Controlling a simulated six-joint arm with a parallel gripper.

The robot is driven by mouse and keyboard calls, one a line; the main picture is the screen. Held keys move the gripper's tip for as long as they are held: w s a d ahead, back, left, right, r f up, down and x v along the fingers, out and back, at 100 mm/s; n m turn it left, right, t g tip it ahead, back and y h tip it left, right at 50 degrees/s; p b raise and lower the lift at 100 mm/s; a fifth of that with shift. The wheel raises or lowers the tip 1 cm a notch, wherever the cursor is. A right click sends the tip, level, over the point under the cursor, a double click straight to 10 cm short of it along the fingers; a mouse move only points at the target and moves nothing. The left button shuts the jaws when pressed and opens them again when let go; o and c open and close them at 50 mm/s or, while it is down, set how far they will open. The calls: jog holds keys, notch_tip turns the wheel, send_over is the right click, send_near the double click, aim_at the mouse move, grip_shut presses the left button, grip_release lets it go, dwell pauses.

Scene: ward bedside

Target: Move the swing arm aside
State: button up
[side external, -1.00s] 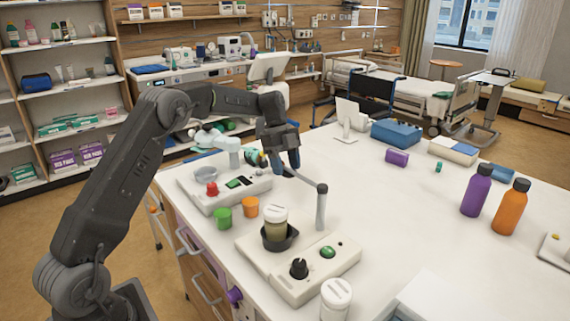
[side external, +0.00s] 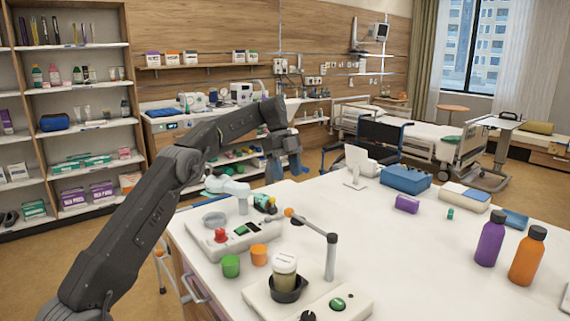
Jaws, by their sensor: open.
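The swing arm (side external: 312,224) is a thin grey bar on an upright grey post (side external: 331,259). It reaches from the post's top toward the back left and ends in an orange tip (side external: 289,212). The post stands on the front cream device (side external: 330,303), beside a white-lidded jar (side external: 285,273) in a black cup (side external: 285,292). The bar passes behind the jar, not over it in this view. My gripper (side external: 284,172) is open and empty, fingers pointing down, above and apart from the orange tip.
A second device (side external: 233,237) with a red knob and grey dish stands behind left. Purple (side external: 490,238) and orange (side external: 527,257) bottles stand far right. The middle of the white table (side external: 420,255) is clear.

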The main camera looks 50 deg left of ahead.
jog(key=shift+v, duration=1.05)
jog(key=s+d+r+n+t+y, duration=0.1)
jog(key=s+d+r+n+y, duration=0.1)
jog(key=s+d+r+n, duration=0.4)
jog(key=s+d+r+n+t+y, duration=0.1)
jog(key=s+d+r+n+t, duration=0.2)
jog(key=s+d, duration=0.45)
jog(key=s+d+f+n, duration=0.2)
jog(key=s+f+n, duration=0.1)
jog(key=s, duration=0.3)
jog(key=s+d+f+n+t+y, duration=0.1)
jog(key=s+d+f+n, duration=0.2)
jog(key=s+f, duration=0.2)
jog(key=s+d+f+n+t, duration=0.1)
jog(key=s+f, duration=0.3)
jog(key=s, duration=0.4)
jog(key=shift+s+d+n+y, duration=0.3)
jog(key=shift+s+d+n, duration=0.1)
jog(key=shift+d+n, duration=0.5)
